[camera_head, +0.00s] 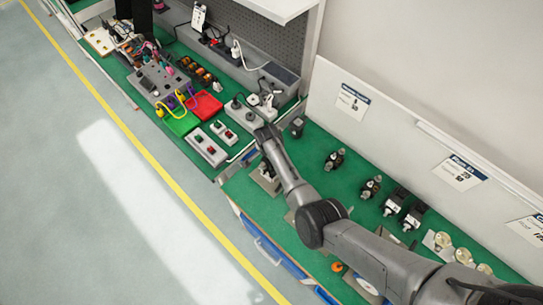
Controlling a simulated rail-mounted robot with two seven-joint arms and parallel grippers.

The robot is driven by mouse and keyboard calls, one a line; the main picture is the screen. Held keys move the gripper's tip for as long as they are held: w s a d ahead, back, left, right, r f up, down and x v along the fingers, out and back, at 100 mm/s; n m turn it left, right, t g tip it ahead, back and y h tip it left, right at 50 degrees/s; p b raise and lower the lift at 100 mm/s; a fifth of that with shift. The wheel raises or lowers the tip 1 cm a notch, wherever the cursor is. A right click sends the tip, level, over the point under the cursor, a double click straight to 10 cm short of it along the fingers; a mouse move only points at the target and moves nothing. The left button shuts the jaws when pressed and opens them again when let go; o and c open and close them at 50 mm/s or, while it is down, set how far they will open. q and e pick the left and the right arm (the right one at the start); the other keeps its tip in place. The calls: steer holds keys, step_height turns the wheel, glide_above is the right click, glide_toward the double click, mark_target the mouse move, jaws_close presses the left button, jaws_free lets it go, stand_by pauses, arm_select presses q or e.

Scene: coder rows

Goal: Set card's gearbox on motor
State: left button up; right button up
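My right arm reaches in from the lower right, across the green bench. Its wrist end (268,133) is over the bench's far left part. The fingers of my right gripper (265,167) are small and dark beside a grey block-like stand (266,182). I cannot tell whether they hold anything. Cards with small print hang on the back panel: one at left (353,101), one in the middle (459,172), one at right (527,227). Below stand dark upright units (335,159), another such unit (371,187), and black-and-silver units (396,202). Which are motors or gearboxes is unclear. My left gripper is out of view.
A dark unit (297,126) stands near the bench's far end. Pale round-topped parts (438,241) sit at right. Past the bench, another table holds a red tray (205,105), a green tray (180,122) and switch boxes (206,145). The floor at left is clear.

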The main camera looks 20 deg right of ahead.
steer(key=shift+f, duration=0.1)
stand_by(0.6)
steer(key=o, duration=0.8)
steer(key=shift+w, duration=0.1)
steer(key=shift+c, duration=0.2)
steer(key=shift+o, duration=1.4)
step_height(320, 180, up, 14)
steer(key=a+p, duration=0.1)
steer(key=shift+s+a, duration=0.25)
steer(key=shift+s, duration=0.1)
steer(key=shift+f, duration=0.1)
